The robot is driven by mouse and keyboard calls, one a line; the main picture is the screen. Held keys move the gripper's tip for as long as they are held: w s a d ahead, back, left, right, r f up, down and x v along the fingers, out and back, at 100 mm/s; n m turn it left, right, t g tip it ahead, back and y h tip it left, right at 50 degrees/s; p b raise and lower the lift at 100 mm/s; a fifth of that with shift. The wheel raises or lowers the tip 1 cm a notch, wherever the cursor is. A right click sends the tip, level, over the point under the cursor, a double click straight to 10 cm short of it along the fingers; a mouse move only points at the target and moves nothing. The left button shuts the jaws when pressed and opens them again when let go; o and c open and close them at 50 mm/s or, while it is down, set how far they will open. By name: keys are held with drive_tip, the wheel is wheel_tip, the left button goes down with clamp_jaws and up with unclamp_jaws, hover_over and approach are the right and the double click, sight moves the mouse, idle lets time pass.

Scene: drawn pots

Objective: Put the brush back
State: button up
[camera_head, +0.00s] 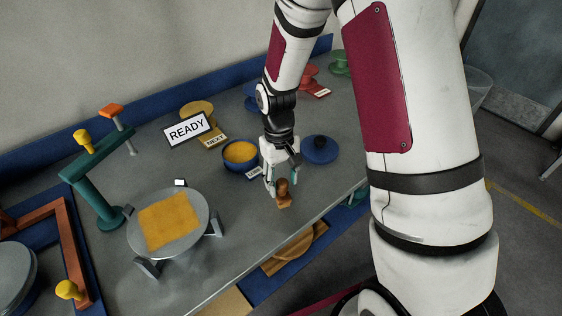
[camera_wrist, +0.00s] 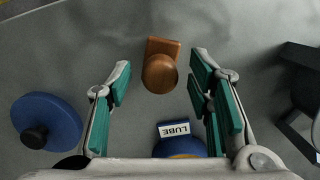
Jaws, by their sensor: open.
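A brown piece with a rounded knob and a flat rectangular end, which looks like the brush (camera_head: 284,193), stands on the grey table near its front edge. Its underside is hidden. In the wrist view the brush (camera_wrist: 160,73) lies between and slightly beyond my fingertips, apparently untouched. My gripper (camera_head: 281,181) is open and empty, pointing down close above it. A blue pot (camera_head: 240,167) with orange contents stands behind and left of my gripper; a LUBE label (camera_wrist: 174,129) is beside it. Its likely lid, blue with a black knob (camera_head: 319,155), lies to the right.
A teal stand (camera_head: 95,185) holds a yellow-topped and an orange-topped tool at the left. A round grey plate with an orange cloth (camera_head: 168,222) stands on feet. A READY sign (camera_head: 187,130) is behind. A wooden board (camera_head: 293,250) lies below the front edge.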

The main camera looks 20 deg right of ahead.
drive_tip(key=s+r+t+b, duration=0.1)
drive_tip(key=s+r+t, duration=0.15)
drive_tip(key=r, duration=0.85)
drive_tip(key=s+r+t+b, duration=0.1)
drive_tip(key=s+r, duration=0.2)
drive_tip(key=r, duration=0.8)
drive_tip(key=s+r+m+t, duration=0.1)
drive_tip(key=s+r+t, duration=0.2)
drive_tip(key=s+r, duration=0.3)
drive_tip(key=s, duration=0.4)
drive_tip(key=shift+s+r, duration=0.2)
drive_tip(key=shift+s, duration=0.2)
